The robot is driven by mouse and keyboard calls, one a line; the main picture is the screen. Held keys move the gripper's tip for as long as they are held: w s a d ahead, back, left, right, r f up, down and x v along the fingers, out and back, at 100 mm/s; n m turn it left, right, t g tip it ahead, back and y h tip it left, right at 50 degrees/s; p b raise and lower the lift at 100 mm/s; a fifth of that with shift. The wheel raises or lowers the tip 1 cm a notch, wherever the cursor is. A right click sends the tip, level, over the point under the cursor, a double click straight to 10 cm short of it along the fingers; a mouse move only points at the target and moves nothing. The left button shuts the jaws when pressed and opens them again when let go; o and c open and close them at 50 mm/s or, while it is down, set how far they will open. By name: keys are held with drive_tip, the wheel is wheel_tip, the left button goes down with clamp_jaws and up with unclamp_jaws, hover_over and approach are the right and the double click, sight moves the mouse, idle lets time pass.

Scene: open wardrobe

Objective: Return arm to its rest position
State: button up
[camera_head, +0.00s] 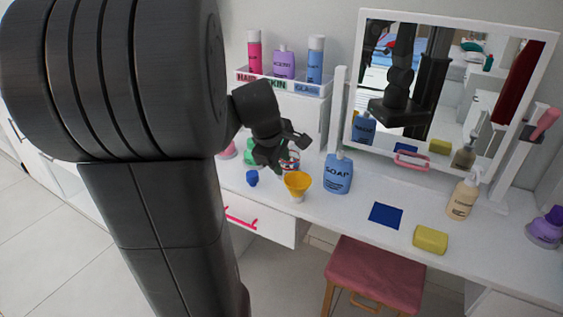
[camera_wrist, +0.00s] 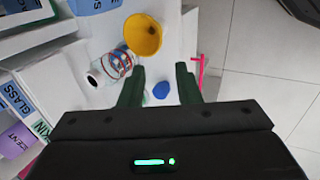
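My gripper (camera_head: 283,158) hangs over the left part of the white dressing table (camera_head: 400,205), near the yellow cup. In the wrist view my gripper (camera_wrist: 160,70) has its two dark fingers spread apart with nothing held between them. A small blue object (camera_wrist: 161,90) shows in the gap, on the tabletop beyond the fingers. My dark arm fills the left of the head view and hides part of the table and drawers.
Near my gripper are a yellow cup (camera_head: 297,184), a blue soap bottle (camera_head: 338,173) and a striped glass (camera_wrist: 117,64). Bottles (camera_head: 284,64) stand on the labelled box behind. A framed mirror (camera_head: 440,90) rises at the back. A red stool (camera_head: 376,272) stands in front.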

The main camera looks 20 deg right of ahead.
sight(292, 188)
drive_tip(key=shift+f, duration=0.15)
drive_tip(key=b+x, duration=0.2)
drive_tip(key=x, duration=1.2)
drive_tip(key=shift+s, duration=0.1)
drive_tip(key=shift+r, duration=0.4)
drive_tip(key=shift+f, duration=0.1)
